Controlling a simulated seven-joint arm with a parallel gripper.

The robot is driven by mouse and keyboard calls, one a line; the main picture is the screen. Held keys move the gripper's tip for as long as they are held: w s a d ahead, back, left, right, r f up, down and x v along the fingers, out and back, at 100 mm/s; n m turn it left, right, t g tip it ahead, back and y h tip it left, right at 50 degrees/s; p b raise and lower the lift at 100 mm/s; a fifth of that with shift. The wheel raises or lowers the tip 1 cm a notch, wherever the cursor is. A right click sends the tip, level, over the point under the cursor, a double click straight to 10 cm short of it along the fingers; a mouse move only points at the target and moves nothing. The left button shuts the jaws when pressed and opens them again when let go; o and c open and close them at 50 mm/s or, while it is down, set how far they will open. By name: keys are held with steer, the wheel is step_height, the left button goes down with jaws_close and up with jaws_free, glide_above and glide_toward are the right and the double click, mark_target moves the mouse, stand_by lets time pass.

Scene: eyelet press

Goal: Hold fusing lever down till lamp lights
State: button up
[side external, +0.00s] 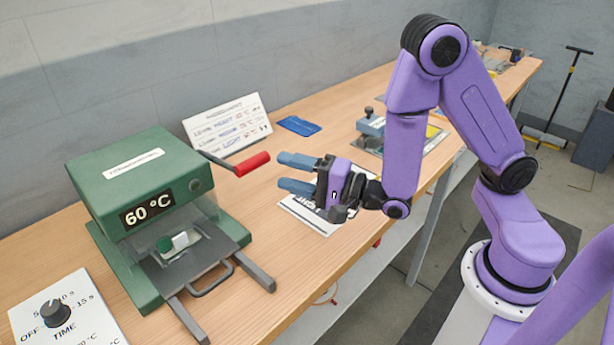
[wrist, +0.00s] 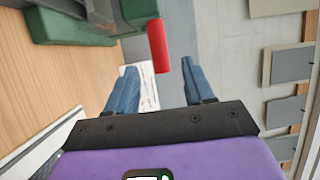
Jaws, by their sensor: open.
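The green press (side external: 140,185) stands on the bench at the left in the side external view, its display reading 60 °C. The fusing lever's red grip (side external: 252,164) sticks out to the right from its top on a dark rod. A small round dark-green spot on the press front (side external: 195,185) may be the lamp; it looks unlit. My gripper (side external: 281,172) is open and empty, its fingers pointing at the red grip from the right, just short of it. In the wrist view the red grip (wrist: 158,45) lies ahead of the gap between my blue fingers (wrist: 159,68).
A tray with a small white and green piece (side external: 180,242) sits in the press front. A TIME dial panel (side external: 62,310) is at front left.

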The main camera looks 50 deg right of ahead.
steer(key=shift+v, duration=1.5)
